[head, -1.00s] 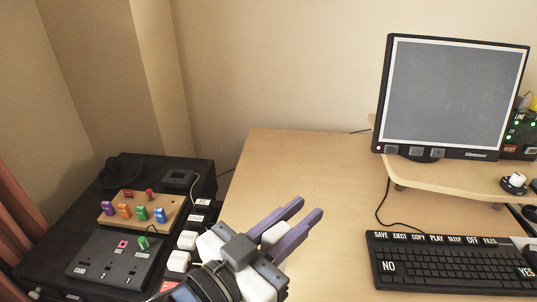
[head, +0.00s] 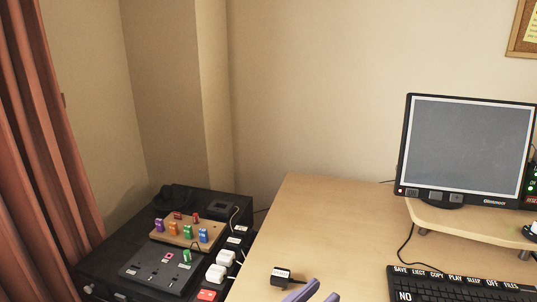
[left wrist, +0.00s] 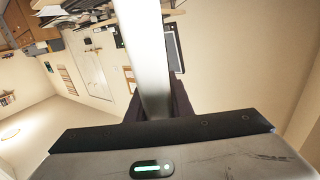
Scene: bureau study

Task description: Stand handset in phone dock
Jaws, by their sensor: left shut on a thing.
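My left gripper (head: 314,290) shows only its purple fingertips at the bottom edge in the head view. In the left wrist view a long pale bar (left wrist: 142,45) runs between its dark fingers, and the gripper is shut on it; it looks like the handset, though its far end is cut off. A small dark block with a pale label (head: 281,274) sits on the desk just behind the fingertips. A flat dark device with a cord (head: 222,208) lies on the black cabinet. I cannot tell which of these is the phone dock. My right gripper is not in view.
The black cabinet (head: 119,289) holds a wooden board of coloured pegs (head: 187,233) and a dark socket panel (head: 150,270). A monitor (head: 465,150) and keyboard (head: 450,288) are at right. The middle of the desk (head: 345,235) is bare.

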